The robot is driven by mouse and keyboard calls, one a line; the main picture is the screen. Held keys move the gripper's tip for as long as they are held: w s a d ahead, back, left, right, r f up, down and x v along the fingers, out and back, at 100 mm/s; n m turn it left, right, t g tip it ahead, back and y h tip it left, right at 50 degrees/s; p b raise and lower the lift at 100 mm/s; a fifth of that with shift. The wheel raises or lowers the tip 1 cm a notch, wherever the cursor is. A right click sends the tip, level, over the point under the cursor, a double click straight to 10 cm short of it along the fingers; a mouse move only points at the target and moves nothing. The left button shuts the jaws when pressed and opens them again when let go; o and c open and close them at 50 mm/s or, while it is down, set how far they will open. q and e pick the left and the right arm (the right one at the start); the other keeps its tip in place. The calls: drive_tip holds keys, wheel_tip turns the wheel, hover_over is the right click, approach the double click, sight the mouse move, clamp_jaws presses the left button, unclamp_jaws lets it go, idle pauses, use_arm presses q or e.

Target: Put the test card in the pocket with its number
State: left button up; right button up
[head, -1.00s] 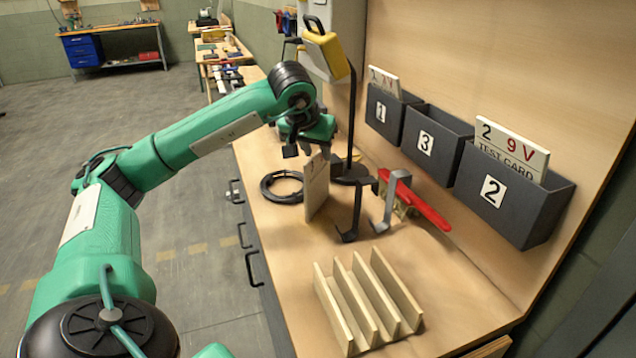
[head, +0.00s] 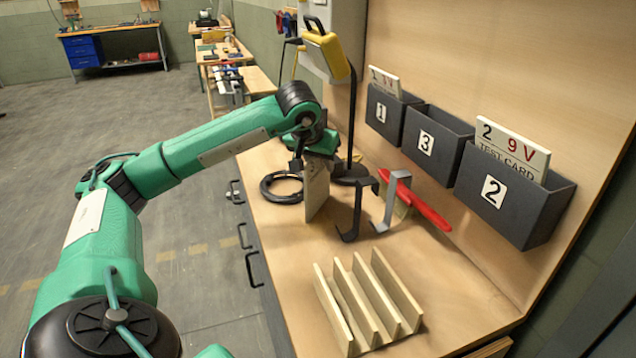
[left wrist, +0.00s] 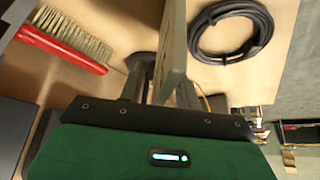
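A pale test card (head: 316,192) stands upright on the bench; its number cannot be read now, and it also shows edge-on in the left wrist view (left wrist: 174,40). My left gripper (head: 318,160) is down at the card's top edge, and its fingers (left wrist: 163,90) appear open on either side of the card. Three dark wall pockets show in the head view: pocket 1 (head: 381,113) and pocket 2 (head: 491,191) each hold a card, while pocket 3 (head: 426,144) shows no card. My right gripper is out of view.
A black cable coil (head: 279,187) lies left of the card. Metal hooks (head: 356,215) and a red-handled brush (head: 427,208) lie to its right. A slotted wooden rack (head: 368,305) stands empty in front. A yellow lamp (head: 326,50) stands behind.

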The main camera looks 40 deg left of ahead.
use_arm(q)
clamp_jaws()
idle(0.4)
